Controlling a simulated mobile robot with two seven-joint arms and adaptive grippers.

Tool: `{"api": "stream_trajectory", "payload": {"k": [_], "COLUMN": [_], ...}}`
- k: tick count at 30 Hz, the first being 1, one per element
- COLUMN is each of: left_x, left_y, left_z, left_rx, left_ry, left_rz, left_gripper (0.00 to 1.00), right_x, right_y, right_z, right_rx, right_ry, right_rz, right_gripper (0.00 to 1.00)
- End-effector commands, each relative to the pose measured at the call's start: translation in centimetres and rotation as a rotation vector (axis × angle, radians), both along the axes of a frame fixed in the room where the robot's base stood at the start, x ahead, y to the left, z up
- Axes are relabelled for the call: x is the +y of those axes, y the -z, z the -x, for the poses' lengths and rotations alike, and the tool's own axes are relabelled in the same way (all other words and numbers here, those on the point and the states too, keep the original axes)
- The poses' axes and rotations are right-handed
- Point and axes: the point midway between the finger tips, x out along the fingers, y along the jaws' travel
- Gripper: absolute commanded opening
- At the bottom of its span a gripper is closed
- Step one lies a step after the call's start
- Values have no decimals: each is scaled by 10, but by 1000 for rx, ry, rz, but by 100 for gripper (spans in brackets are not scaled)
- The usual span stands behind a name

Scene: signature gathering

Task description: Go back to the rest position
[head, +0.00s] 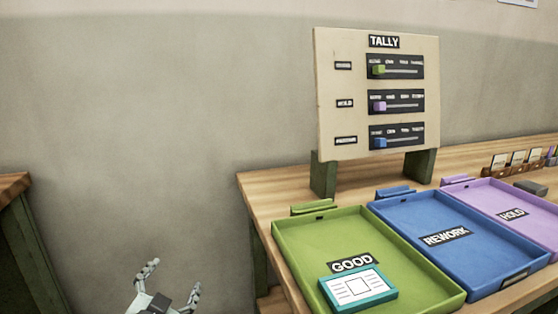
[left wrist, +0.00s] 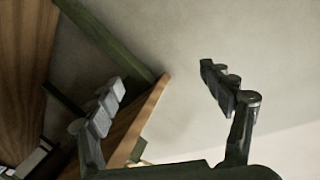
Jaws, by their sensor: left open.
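My left gripper (head: 172,285) is open and empty at the bottom of the head view, left of the table and apart from it. In the left wrist view its two fingers (left wrist: 165,95) stand wide apart with nothing between them. A wooden edge with a green leg shows beyond the fingers there. My right gripper is not in view.
The wooden table (head: 262,203) bears a green GOOD tray (head: 320,232) holding a teal-edged card (head: 358,288), a blue REWORK tray (head: 420,218) and a purple HOLD tray (head: 490,203). A TALLY board (head: 345,75) stands behind. Another wooden surface (head: 14,186) is at far left.

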Motion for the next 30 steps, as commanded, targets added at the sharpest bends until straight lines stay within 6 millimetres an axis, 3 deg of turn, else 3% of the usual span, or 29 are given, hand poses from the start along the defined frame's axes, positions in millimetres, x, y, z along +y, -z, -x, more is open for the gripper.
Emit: {"api": "stream_trajectory", "payload": {"k": [1, 6, 9, 12, 15, 18, 30], "left_x": [9, 32, 39, 41, 42, 40, 40], "left_y": [38, 146, 200, 241, 267, 282, 283], "left_z": [17, 86, 139, 192, 236, 265, 267], "left_rx": [106, 440, 633, 804, 937, 1024, 1029], "left_ry": [-43, -172, -240, -295, -336, -360, -361], "left_rz": [32, 118, 164, 202, 229, 248, 249], "left_gripper": [80, 80, 80, 80, 80, 80, 80], "right_x": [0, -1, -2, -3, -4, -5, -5], "right_y": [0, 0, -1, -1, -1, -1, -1], "right_z": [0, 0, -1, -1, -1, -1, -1], "right_rx": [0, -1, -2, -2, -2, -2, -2], "right_ry": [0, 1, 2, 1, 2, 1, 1], "right_rz": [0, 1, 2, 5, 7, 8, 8], "right_gripper": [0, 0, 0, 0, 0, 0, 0]}}
